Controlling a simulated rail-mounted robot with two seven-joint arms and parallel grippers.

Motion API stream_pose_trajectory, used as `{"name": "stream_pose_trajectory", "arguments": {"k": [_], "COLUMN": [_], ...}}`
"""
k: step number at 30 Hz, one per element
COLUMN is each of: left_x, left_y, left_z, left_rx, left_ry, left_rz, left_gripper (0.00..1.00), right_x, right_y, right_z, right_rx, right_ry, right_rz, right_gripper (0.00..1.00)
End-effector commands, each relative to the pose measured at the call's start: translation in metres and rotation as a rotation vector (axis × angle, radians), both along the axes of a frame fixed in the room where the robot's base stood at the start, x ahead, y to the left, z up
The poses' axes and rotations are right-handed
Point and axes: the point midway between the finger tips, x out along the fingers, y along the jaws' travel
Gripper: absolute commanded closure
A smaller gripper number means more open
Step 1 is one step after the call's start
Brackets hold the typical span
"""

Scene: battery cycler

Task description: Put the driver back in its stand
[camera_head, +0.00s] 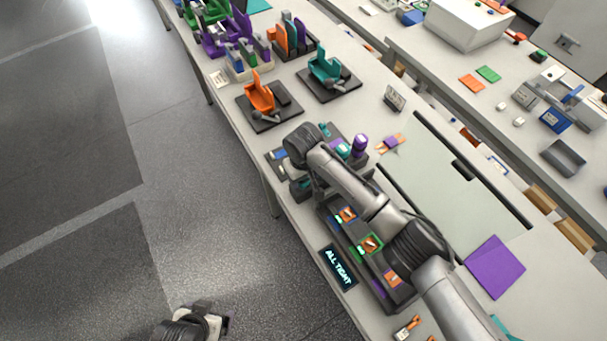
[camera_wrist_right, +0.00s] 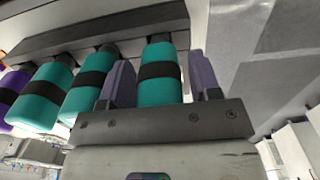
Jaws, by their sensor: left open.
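In the right wrist view, the driver (camera_wrist_right: 160,72) has a teal handle with a black band. My left gripper (camera_head: 215,322) is open and empty, low over the floor.
An "ALL TIGHT" display (camera_head: 339,267) sits at the bench's front edge by a dark fixture. A purple handle (camera_head: 360,144) stands near my right arm. An orange holder (camera_head: 261,97) and a teal holder (camera_head: 326,69) are further back. A pale mat (camera_head: 455,185) lies right.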

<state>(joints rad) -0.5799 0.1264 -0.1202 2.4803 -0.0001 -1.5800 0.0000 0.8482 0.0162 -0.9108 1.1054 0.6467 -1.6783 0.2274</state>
Motion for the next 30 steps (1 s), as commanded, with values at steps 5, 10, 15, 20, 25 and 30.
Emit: {"name": "stream_pose_trajectory", "arguments": {"k": [5, 10, 15, 20, 25, 30], "left_x": [0.0, 0.0, 0.0, 0.0, 0.0, 0.0], "left_y": [-0.002, -0.004, -0.004, -0.003, -0.001, 0.0], "left_z": [0.0, 0.0, 0.002, 0.004, 0.005, 0.006], "left_rx": [-0.007, -0.012, -0.012, -0.01, -0.004, 0.001], "left_ry": [0.0, 0.0, 0.0, 0.0, 0.001, 0.0], "left_rz": [0.004, 0.009, 0.009, 0.007, 0.003, -0.001], "left_gripper": [0.11, 0.11, 0.11, 0.11, 0.11, 0.11], "right_x": [0.0, 0.0, 0.001, 0.001, 0.001, 0.001], "right_y": [0.0, 0.0, 0.0, 0.0, 0.0, 0.001], "right_z": [0.0, 0.003, 0.023, 0.054, 0.084, 0.107], "right_rx": [0.0, 0.0, 0.001, 0.001, 0.002, 0.002], "right_ry": [0.0, -0.002, -0.003, -0.004, -0.002, -0.003], "right_rz": [0.0, 0.0, 0.001, 0.0, 0.001, 0.001], "right_gripper": [0.37, 0.37, 0.37, 0.37, 0.37, 0.37]}}
